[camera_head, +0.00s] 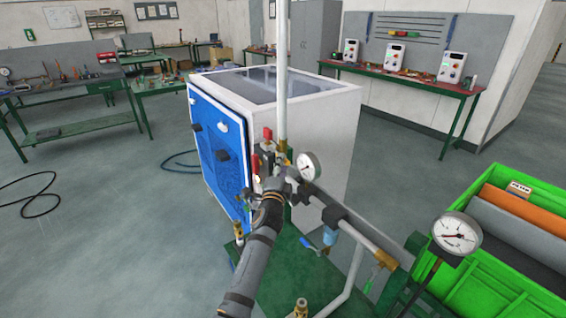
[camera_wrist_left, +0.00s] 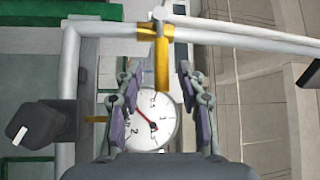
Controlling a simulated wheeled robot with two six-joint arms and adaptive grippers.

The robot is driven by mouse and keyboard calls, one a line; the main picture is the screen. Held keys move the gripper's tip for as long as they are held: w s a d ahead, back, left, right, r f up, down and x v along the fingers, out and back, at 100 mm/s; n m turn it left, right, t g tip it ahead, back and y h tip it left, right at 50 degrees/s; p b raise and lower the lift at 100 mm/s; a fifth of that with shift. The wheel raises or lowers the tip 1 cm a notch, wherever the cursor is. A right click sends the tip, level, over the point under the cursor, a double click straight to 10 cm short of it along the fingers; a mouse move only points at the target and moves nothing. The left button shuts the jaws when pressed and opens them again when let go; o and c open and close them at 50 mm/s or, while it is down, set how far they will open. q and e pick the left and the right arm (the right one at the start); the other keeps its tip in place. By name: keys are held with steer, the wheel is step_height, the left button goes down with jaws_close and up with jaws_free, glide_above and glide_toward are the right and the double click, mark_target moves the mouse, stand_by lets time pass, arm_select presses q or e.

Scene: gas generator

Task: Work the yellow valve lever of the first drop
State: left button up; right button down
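In the left wrist view a yellow valve lever (camera_wrist_left: 162,62) hangs from a yellow fitting on a pale horizontal pipe. My left gripper (camera_wrist_left: 159,82) is open, with one finger on each side of the lever's lower end. A gap shows between the lever and each finger. In the head view my left gripper (camera_head: 284,178) is at the pipework beside the blue and white generator cabinet (camera_head: 310,125). A brass-yellow fitting (camera_head: 283,148) shows just above it on the upright white pipe; the gripper hides the nearby parts. My right gripper is not in view.
A round pressure gauge (camera_head: 307,166) sits right beside the gripper; a dial also shows behind the lever in the wrist view (camera_wrist_left: 155,122). Red handles (camera_head: 255,163) are close on the left. A second gauge (camera_head: 457,234) and a green crate (camera_head: 520,235) stand at right.

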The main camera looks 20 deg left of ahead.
arm_select(q)
steer(key=shift+w+a+r+b, duration=0.1)
steer(key=shift+w+r+b, duration=0.1)
steer(key=shift+w, duration=0.65)
steer(key=shift+w+a+r+b, duration=0.1)
steer(key=shift+w+r, duration=0.05)
steer(key=shift+w, duration=0.65)
jaws_close()
